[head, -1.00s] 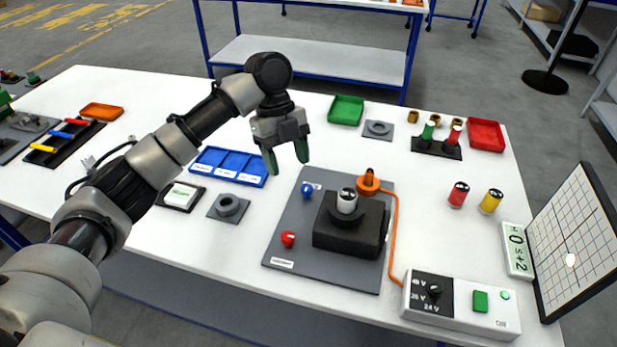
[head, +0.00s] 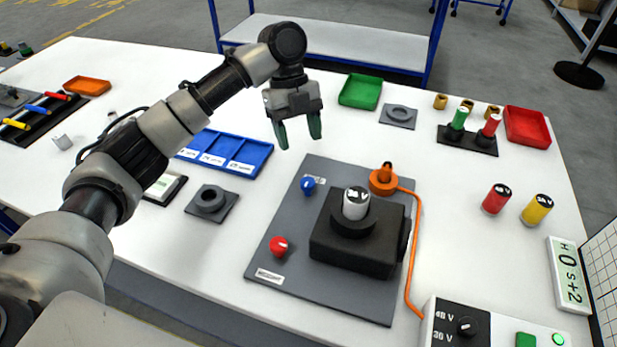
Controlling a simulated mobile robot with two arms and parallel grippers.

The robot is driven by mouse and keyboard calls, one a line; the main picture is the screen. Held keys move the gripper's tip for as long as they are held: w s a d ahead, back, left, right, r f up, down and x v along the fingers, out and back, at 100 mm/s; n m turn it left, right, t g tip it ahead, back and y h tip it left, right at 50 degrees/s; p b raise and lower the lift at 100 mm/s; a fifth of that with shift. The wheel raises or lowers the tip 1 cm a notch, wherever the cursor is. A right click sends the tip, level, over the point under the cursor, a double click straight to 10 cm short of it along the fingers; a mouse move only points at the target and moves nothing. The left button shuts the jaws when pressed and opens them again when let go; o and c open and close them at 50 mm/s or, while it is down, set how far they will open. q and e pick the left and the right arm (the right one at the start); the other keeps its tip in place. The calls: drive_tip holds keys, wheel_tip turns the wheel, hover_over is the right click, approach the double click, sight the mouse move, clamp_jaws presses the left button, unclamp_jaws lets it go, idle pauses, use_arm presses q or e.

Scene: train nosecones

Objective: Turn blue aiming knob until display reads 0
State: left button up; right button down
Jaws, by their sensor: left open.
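The blue knob (head: 308,185) sits at the back left of the grey plate (head: 290,220), beside a black block (head: 352,262) that holds a white cylinder (head: 355,203). My left gripper (head: 298,134) is open and empty, fingers pointing down, above and behind the blue knob and apart from it. A display card (head: 567,275) at the right shows "H 0 S+2", seen sideways. A red knob (head: 279,246) is at the plate's left front. My right gripper is not in view.
An orange plug (head: 384,178) with a cable stands at the plate's back right. A voltage box (head: 480,328) is at the front right. A blue tray (head: 228,152) lies to the left. Red (head: 496,199) and yellow (head: 537,209) cylinders stand to the right.

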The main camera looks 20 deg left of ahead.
sight(306, 181)
use_arm(q)
drive_tip(key=x, duration=0.9)
drive_tip(key=shift+s+f+p, duration=0.15)
drive_tip(key=shift+f+p, duration=0.05)
drive_tip(key=shift+p, duration=0.1)
drive_tip(key=c, duration=0.9)
drive_tip(key=shift+s+r+n+p, duration=0.1)
drive_tip(key=shift+r+n+p, duration=0.1)
drive_tip(key=shift+n+p, duration=0.6)
drive_tip(key=n+t+p, duration=0.2)
drive_tip(key=n+p, duration=0.2)
drive_tip(key=p, duration=0.1)
drive_tip(key=n+t+p, duration=0.1)
drive_tip(key=n+p, duration=0.4)
drive_tip(key=p, duration=0.1)
drive_tip(key=n+t+p, duration=0.2)
drive_tip(key=n+p, duration=0.2)
drive_tip(key=p, duration=0.1)
drive_tip(key=shift+s+t+h+p, duration=0.2)
drive_tip(key=shift+t+h+p, duration=0.1)
drive_tip(key=shift+h+p, duration=0.1)
drive_tip(key=shift+f+n+t+y+p, duration=0.15)
drive_tip(key=shift+n+t+y+p, duration=0.25)
drive_tip(key=shift+n+p, duration=1.1)
drive_tip(key=o, duration=0.9)
